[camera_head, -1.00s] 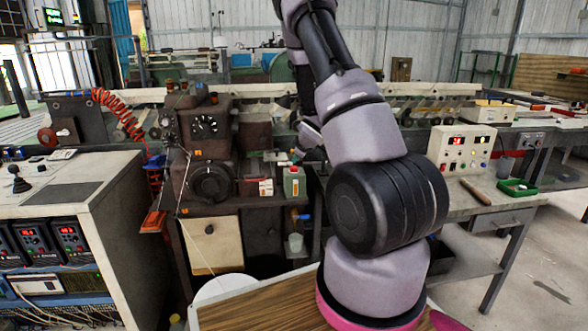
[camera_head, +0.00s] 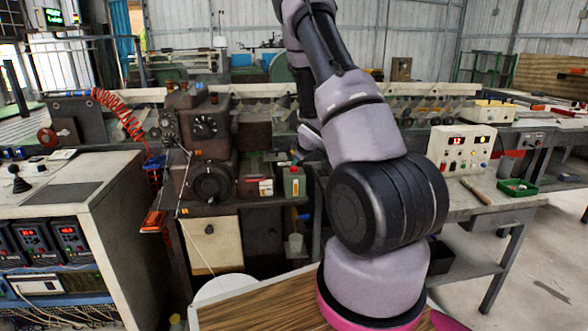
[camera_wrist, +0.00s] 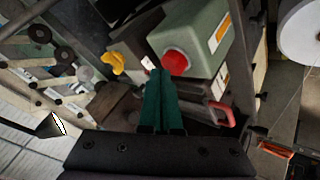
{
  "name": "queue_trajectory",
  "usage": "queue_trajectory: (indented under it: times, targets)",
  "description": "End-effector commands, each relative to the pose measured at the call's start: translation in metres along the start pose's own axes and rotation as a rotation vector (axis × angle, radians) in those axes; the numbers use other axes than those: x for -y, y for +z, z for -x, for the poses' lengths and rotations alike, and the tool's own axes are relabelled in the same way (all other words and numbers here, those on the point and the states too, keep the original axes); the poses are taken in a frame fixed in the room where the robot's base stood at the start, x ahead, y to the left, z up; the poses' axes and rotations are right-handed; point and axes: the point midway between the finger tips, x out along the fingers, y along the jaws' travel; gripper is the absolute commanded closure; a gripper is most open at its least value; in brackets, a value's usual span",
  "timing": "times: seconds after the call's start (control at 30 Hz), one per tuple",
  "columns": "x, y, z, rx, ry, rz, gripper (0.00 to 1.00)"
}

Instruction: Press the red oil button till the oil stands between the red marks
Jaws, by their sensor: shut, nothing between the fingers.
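My gripper (camera_wrist: 162,88) is shut and empty, its green fingers together in the wrist view. Just beyond the fingertips in that view are a small pale block with a red spot (camera_wrist: 148,62) and a grey-green canister (camera_wrist: 205,35) with a round red cap (camera_wrist: 176,62). I cannot tell whether the red spot is the oil button, nor whether the fingers touch anything. The canister (camera_head: 294,184) also shows in the head view, on the dark machine's ledge. My arm hides part of the machine there. I cannot make out the oil level or its red marks.
A yellow knob (camera_wrist: 116,62) is left of the fingers, and a red handle (camera_wrist: 222,114) is to their right. The dark machine (camera_head: 207,140) stands behind a wooden tabletop (camera_head: 265,306). A control box with red displays (camera_head: 462,147) is on the right bench.

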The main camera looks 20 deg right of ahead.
Motion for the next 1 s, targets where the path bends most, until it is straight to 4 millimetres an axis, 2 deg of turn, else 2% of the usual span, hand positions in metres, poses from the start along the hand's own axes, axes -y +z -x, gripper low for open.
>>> queue_trajectory:
  times: [1.0]
  targets:
    - [0.0045,0.0039,-0.0059,-0.001,-0.001,0.002,1.0]
